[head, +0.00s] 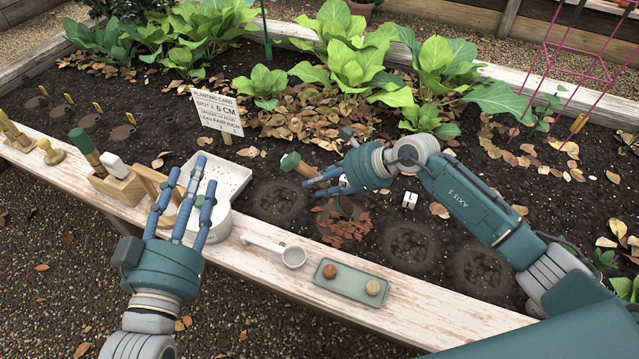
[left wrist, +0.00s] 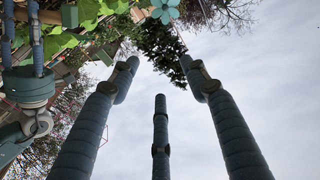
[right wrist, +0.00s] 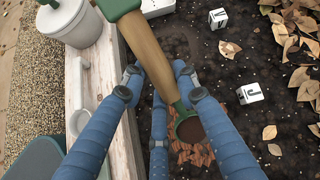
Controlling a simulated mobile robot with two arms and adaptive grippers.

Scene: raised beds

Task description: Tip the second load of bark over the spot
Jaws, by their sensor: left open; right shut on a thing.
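My right gripper (head: 335,180) is shut on the wooden handle (right wrist: 146,55) of a small green-ended scoop and holds it over the soil. The scoop's green head (head: 345,208) points down over a patch of reddish bark chips (head: 345,232). In the right wrist view the head (right wrist: 187,127) shows a brown inside; whether bark is left in it I cannot tell. The bark patch (right wrist: 199,157) shows partly behind the fingers there. My left gripper (head: 190,200) is open and empty, fingers up, in front of the white tub (head: 232,178). The left wrist view shows mostly sky between its fingers.
A planting card (head: 217,112) stands behind the tub. A white lettered cube (head: 409,200) lies right of the bark. Bare round spots (head: 408,246) flank it. On the wooden edge are a white measuring scoop (head: 293,257), a green tray (head: 350,284) with two balls, and a wooden tool block (head: 118,187).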

